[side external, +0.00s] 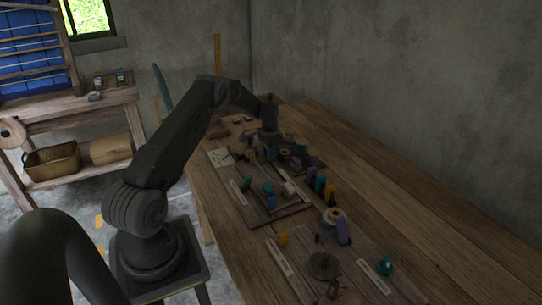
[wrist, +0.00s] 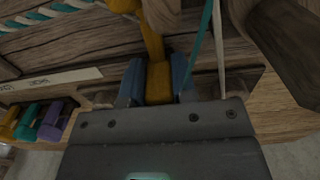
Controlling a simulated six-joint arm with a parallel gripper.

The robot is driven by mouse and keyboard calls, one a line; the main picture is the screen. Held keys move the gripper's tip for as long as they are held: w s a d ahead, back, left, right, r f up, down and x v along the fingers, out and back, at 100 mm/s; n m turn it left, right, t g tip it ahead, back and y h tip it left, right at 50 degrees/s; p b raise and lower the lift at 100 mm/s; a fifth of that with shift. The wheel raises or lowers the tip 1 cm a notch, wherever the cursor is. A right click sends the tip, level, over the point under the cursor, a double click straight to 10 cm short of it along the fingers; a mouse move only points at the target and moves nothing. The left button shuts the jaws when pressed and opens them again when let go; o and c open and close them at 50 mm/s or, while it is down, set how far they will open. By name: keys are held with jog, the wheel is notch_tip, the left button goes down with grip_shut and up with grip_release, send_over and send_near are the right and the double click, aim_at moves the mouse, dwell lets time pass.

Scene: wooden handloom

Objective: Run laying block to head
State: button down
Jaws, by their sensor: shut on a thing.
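In the wrist view, my gripper (wrist: 157,72) has its two blue fingers shut on a yellow piece (wrist: 158,88). The yellow piece runs up from between the fingers to the top edge. A brown wooden body (wrist: 163,15) sits just beyond the fingers, cut off by the frame; I cannot tell whether it is the laying block or joined to the yellow piece. A teal-and-white twisted rope (wrist: 45,14) is at upper left. A teal strand (wrist: 198,45) and a pale strand (wrist: 218,50) pass right of the fingers. In the side view, my gripper (side external: 270,141) is low over the table's far part, fingertips unclear. I cannot identify the head.
In the wrist view, a pale lettered strip (wrist: 60,82) and yellow, teal and purple pieces (wrist: 38,120) lie left. A dark brown part (wrist: 285,45) is at right. The side view shows a cluttered wooden table (side external: 400,215), with bare boards along its right side.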

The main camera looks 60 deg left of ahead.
jog(key=shift+a, duration=0.35)
jog(key=c, duration=1.3)
grip_release()
jog(key=o, duration=0.4)
jog(key=shift+d, duration=0.1)
notch_tip(320, 180, up, 14)
jog(key=shift+f, duration=0.1)
